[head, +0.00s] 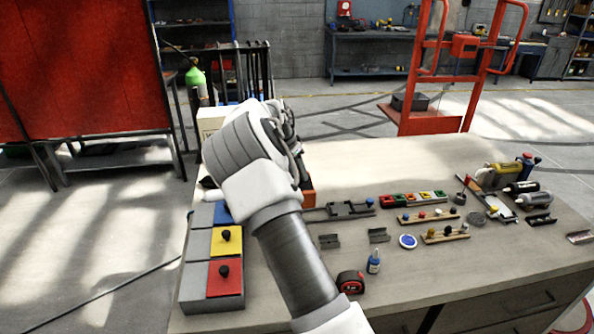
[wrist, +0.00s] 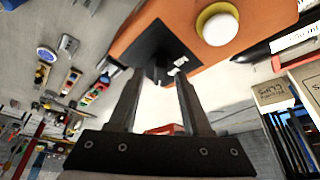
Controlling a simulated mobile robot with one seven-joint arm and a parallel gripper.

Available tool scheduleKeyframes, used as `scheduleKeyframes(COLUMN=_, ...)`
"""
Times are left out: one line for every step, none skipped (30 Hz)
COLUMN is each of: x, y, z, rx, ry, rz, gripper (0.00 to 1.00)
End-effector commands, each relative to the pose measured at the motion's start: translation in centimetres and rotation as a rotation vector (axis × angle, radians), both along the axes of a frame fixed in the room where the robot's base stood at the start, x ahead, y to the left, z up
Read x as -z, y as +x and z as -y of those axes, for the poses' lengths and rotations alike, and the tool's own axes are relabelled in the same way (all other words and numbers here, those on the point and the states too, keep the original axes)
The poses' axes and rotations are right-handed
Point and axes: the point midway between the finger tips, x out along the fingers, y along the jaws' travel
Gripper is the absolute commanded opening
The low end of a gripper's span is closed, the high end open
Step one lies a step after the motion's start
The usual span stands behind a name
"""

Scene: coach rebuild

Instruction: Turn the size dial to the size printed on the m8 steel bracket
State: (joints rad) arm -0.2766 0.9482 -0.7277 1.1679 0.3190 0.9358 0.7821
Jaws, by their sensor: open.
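An orange box (wrist: 215,25) fills the top of the wrist view. It carries a black square plate with a dark dial (wrist: 160,68) and some white marks, too small to read. A pale round button with a yellow rim (wrist: 216,24) sits beside the plate. My gripper (wrist: 158,78) is open, its two fingers pointing at the dial, one on either side in the picture; I cannot tell whether they touch it. In the head view my arm hides most of the orange box (head: 309,197). Several grey brackets, one of them here (head: 329,241), lie on the table; no printed size is legible.
A compartment box with yellow and red lids (head: 226,241) stands at the table's left edge. A red tape measure (head: 350,281) and a blue-labelled bottle (head: 374,261) are near the front. Racks, bottles and tools crowd the right. The table's back middle (head: 400,160) is clear.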

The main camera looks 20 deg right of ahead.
Motion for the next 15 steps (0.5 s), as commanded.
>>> scheduleKeyframes(x=0.16, y=0.05, z=0.06, rx=0.000, ry=0.000, rz=0.000, gripper=0.49)
scheduleKeyframes(x=0.23, y=0.05, z=0.08, rx=0.000, ry=0.000, rz=0.001, gripper=0.49)
scheduleKeyframes(x=0.28, y=0.07, z=0.09, rx=0.000, ry=0.000, rz=0.001, gripper=0.49)
scheduleKeyframes(x=0.30, y=0.08, z=0.10, rx=0.000, ry=0.000, rz=0.001, gripper=0.49)
scheduleKeyframes(x=0.30, y=0.07, z=0.09, rx=0.000, ry=0.000, rz=0.001, gripper=0.49)
scheduleKeyframes(x=0.30, y=0.07, z=0.09, rx=0.000, ry=0.000, rz=0.001, gripper=0.49)
scheduleKeyframes(x=0.30, y=0.07, z=0.09, rx=0.000, ry=0.000, rz=0.001, gripper=0.49)
scheduleKeyframes(x=0.29, y=0.07, z=0.09, rx=0.000, ry=0.000, rz=0.001, gripper=0.49)
scheduleKeyframes(x=0.29, y=0.07, z=0.09, rx=0.000, ry=0.000, rz=0.001, gripper=0.49)
scheduleKeyframes(x=0.29, y=0.07, z=0.09, rx=0.000, ry=0.000, rz=0.001, gripper=0.45)
scheduleKeyframes(x=0.28, y=0.07, z=0.08, rx=0.000, ry=0.000, rz=0.001, gripper=0.40)
scheduleKeyframes(x=0.28, y=0.07, z=0.08, rx=0.000, ry=0.000, rz=0.001, gripper=0.33)
scheduleKeyframes(x=0.28, y=0.07, z=0.08, rx=0.000, ry=0.000, rz=0.001, gripper=0.27)
scheduleKeyframes(x=0.28, y=0.07, z=0.08, rx=0.000, ry=0.000, rz=0.001, gripper=0.22)
scheduleKeyframes(x=0.27, y=0.07, z=0.08, rx=0.000, ry=0.000, rz=0.001, gripper=0.15)
